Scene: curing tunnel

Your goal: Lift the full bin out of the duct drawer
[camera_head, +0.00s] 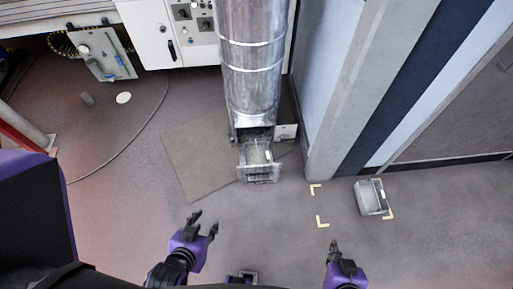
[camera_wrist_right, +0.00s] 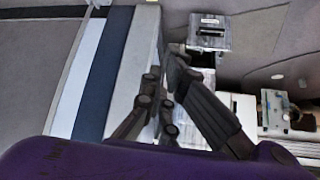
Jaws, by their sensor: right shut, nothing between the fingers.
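The duct drawer (camera_head: 258,179) is pulled out at the foot of the round metal duct. The bin (camera_head: 257,153) sits inside it, with pale contents showing. In the right wrist view the drawer front (camera_wrist_right: 209,40) shows at the top, beyond the fingers. My left gripper (camera_head: 205,224) is open and empty, below and left of the drawer in the picture, apart from it. My right gripper (camera_head: 334,247) is shut and empty, below and right of the drawer; its fingers (camera_wrist_right: 166,85) also show in the right wrist view.
A second grey bin (camera_head: 361,197) stands on the floor at the right, by yellow corner marks (camera_head: 322,222). A grey wall column (camera_head: 335,150) rises right of the drawer. A flat mat (camera_head: 190,165) lies left of it. The floor before the drawer is clear.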

